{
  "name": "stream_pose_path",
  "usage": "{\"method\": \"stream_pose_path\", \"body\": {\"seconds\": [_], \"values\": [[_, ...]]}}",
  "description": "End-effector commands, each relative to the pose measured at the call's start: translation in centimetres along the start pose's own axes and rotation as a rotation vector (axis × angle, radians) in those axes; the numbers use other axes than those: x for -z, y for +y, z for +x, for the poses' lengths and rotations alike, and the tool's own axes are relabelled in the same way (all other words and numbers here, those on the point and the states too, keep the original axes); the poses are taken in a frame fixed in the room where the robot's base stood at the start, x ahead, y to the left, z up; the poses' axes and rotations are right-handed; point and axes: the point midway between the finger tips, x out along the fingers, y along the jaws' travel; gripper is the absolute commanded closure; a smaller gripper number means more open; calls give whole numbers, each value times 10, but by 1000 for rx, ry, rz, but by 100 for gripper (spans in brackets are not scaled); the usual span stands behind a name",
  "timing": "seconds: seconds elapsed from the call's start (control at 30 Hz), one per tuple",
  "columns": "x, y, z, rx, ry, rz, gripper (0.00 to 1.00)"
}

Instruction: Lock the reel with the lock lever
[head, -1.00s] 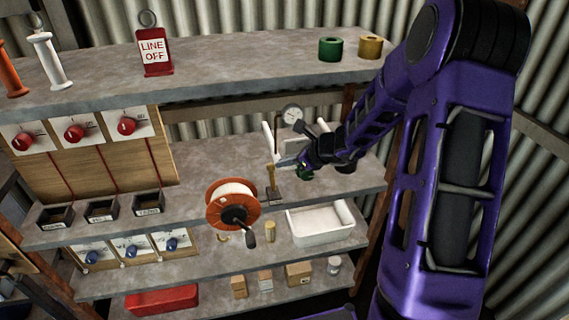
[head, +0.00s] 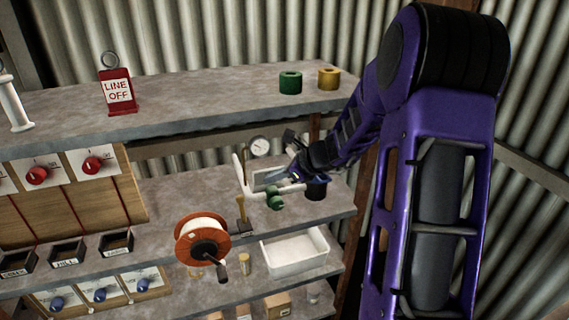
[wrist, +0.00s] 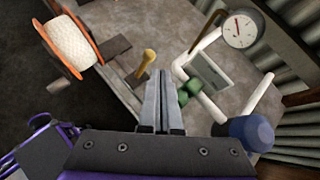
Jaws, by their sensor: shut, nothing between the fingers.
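The reel (head: 186,243) has orange flanges, white line wound on it and a dark crank in front. It overhangs the front edge of the middle shelf. The lock lever, a short yellow-brown handle (head: 240,208), stands upright on a dark base just right of the reel. In the wrist view the reel (wrist: 72,42) is at upper left and the lever (wrist: 148,58) is between it and my fingers. My gripper (head: 268,180) is shut and empty, to the right of and above the lever in the head view. In the wrist view my fingertips (wrist: 160,80) appear apart from the lever.
A white pipe (wrist: 205,103) with a green valve (head: 274,200) and a gauge (head: 260,146) stands close by my gripper. A blue-black cylinder (wrist: 250,130) is at its right. A white tray (head: 295,266) sits lower. The upper shelf (head: 200,95) overhangs the back.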

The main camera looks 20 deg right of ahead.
Motion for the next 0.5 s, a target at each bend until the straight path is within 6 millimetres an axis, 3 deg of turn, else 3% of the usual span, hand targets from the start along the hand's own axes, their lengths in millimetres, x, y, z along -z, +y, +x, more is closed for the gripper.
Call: {"method": "stream_pose_path", "body": {"seconds": [0.2, 0.5], "values": [[-16, -17, -31, 3, -1, -1, 100], [-21, -22, -41, 0, 0, 1, 100]]}}
